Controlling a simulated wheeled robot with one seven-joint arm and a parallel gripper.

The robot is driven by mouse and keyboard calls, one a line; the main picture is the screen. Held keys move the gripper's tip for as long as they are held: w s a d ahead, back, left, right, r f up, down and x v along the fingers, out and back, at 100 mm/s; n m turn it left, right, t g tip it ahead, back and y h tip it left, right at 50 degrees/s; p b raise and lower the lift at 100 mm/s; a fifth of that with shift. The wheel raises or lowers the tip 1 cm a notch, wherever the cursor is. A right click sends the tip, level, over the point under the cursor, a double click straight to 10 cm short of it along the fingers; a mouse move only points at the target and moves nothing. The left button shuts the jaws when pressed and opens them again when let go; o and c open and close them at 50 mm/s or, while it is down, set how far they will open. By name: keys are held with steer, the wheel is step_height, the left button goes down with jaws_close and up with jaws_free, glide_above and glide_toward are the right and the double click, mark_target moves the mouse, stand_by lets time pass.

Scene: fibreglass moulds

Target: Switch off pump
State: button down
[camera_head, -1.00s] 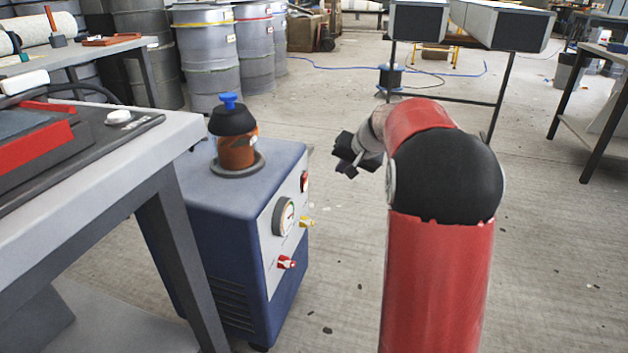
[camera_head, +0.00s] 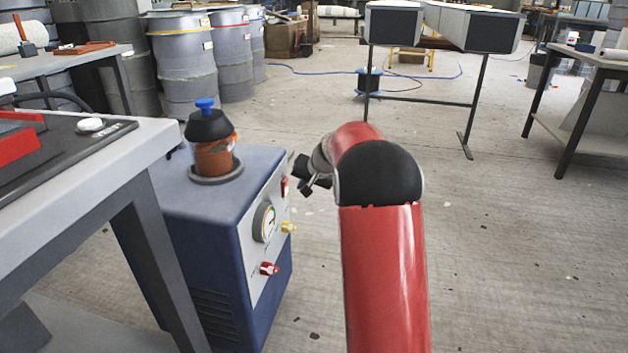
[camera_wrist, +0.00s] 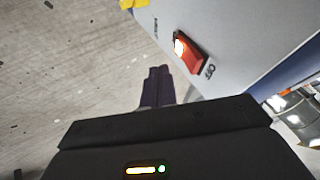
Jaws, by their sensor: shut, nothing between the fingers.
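The pump (camera_head: 215,240) is a blue box with a grey front panel, a gauge (camera_head: 264,222), a yellow valve (camera_head: 289,227) and a red valve (camera_head: 269,268). An orange jar (camera_head: 213,155) with a black cap and blue knob stands on its top. The red rocker switch is at the panel's upper right; it shows clearly in the wrist view (camera_wrist: 188,50), partly lit, with lettering beside it. My gripper (camera_head: 306,188) is beside the panel near the switch. In the wrist view its dark fingers (camera_wrist: 158,72) are together and empty, a little apart from the switch.
A grey table (camera_head: 150,150) with a red-and-black device stands close on the pump's left. Metal drums (camera_head: 182,60) stand behind. A stand with two dark-ended boxes (camera_head: 392,27) is at the back. The concrete floor on the right is open.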

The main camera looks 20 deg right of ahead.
steer(key=shift+w+a+r, duration=0.15)
steer(key=shift+w+a, duration=0.25)
steer(key=shift+a, duration=0.15)
steer(key=shift+w+a+r, duration=0.15)
steer(key=shift+w+a, duration=0.2)
steer(key=shift+a, duration=0.2)
steer(key=shift+w+a+r, duration=0.15)
steer(key=shift+w+a, duration=0.05)
steer(key=shift+a, duration=0.1)
steer(key=shift+p, duration=0.3)
steer(key=shift+r+p, duration=0.5)
steer(key=shift+r, duration=0.3)
